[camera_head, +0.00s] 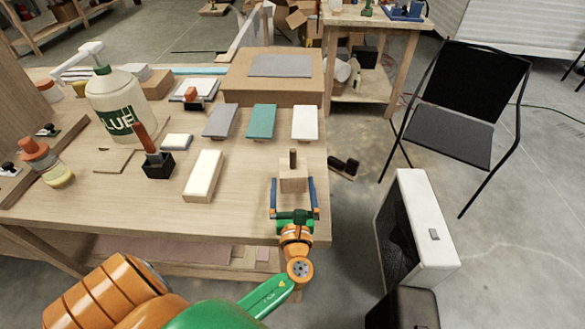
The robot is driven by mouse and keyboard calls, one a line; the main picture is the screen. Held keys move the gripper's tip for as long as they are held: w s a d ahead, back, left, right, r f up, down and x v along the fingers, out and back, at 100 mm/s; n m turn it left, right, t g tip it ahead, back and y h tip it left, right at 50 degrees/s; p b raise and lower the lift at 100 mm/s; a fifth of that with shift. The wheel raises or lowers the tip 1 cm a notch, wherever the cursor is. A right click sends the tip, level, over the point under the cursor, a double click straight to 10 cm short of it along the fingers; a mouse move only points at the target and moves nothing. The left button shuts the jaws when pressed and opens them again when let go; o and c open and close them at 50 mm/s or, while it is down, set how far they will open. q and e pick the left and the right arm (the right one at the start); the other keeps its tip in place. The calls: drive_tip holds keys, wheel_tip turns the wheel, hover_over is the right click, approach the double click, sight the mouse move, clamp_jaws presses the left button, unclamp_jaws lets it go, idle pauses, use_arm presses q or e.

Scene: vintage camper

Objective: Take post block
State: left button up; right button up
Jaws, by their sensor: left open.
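The post block, a light wooden block (293,180) with a short darker brown post (293,158) standing up from it, is near the front right corner of the wooden table (240,222). My left gripper (294,186) reaches in from the front edge. Its two blue fingers are open, one on each side of the block's near part. I cannot tell whether either finger touches the block. The gripper's green and orange body hides the table just in front of the block. My right gripper is not in view.
A cream-topped wooden block (204,174) and a black block with a brown handle (158,163) stand to the left. Grey (220,120), teal (262,121) and white (305,122) pads lie behind. A glue bottle (118,105) stands further left. The table ends just right of the block.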

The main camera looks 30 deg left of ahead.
sight(293, 171)
use_arm(q)
drive_tip(key=x, duration=0.5)
drive_tip(key=shift+w+r, duration=0.1)
drive_tip(key=shift+w, duration=0.15)
drive_tip(key=shift+s+d+r, duration=0.1)
drive_tip(key=shift+s, duration=0.05)
drive_tip(key=c, duration=1.2)
